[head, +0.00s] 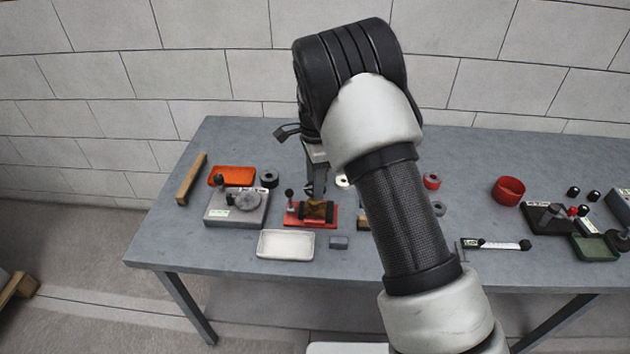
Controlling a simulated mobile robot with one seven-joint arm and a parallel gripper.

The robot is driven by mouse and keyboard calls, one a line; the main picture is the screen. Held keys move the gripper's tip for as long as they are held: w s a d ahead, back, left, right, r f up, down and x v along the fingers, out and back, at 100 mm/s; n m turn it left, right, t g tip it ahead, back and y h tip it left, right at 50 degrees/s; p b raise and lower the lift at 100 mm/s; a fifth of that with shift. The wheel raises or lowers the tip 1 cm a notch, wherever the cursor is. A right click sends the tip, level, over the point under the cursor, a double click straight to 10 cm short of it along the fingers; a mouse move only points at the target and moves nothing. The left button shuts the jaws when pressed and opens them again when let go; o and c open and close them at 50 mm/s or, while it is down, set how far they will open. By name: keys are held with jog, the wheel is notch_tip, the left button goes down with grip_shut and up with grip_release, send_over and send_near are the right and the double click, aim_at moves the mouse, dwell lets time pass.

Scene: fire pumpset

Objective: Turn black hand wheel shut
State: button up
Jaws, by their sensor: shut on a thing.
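A small red-based fixture (331,221) stands on the grey table, left of the middle. It carries a brown-gold block (316,210) with black parts at its sides. A short lever with a black knob (289,193) stands at its left end. My gripper (315,190) points down over the fixture, with its fingertips just above the block. It is shut on a small dark part there, which I take to be the black hand wheel. The wheel is mostly hidden by the fingers, and its angle cannot be told.
A grey unit with a round disc (237,208) stands left of the fixture. A white tray (286,245) and a small grey block (339,242) lie in front. An orange tray (232,176) is behind left. A red ring (508,191) stands right, with clear table around it.

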jog(key=o, duration=1.1)
notch_tip(320, 180, up, 18)
jog(key=shift+f+p, duration=0.25)
jog(key=shift+p, duration=0.05)
